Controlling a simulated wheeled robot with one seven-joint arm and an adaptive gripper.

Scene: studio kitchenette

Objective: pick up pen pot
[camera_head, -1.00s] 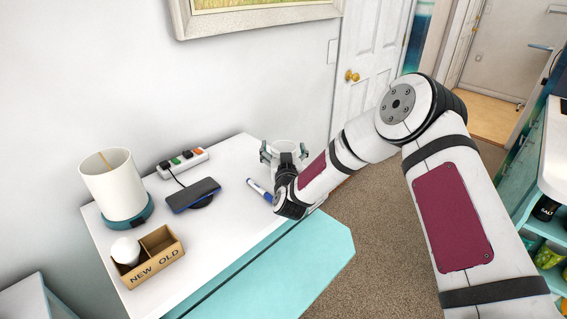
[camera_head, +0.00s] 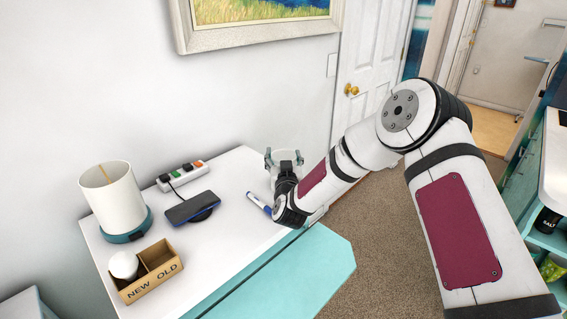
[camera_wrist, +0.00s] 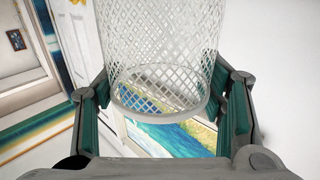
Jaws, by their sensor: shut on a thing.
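The pen pot is a white mesh cylinder. In the wrist view the pen pot (camera_wrist: 160,45) fills the upper middle, and I see the background through its mesh and round end. My gripper (camera_wrist: 162,88) has a green-padded finger on each side of it and is shut on it. In the head view the pen pot (camera_head: 286,154) shows pale between the fingers of my gripper (camera_head: 284,158), at the far right end of the white table. My wrist and forearm hide part of it. No pens show inside. I cannot tell how far its base is from the table.
A blue marker (camera_head: 258,202) lies beside my wrist on the white table (camera_head: 235,225). A phone on a charger (camera_head: 192,207), a power strip (camera_head: 182,175), a lamp (camera_head: 113,200) and a NEW/OLD box (camera_head: 146,272) stand further left. The wall is behind.

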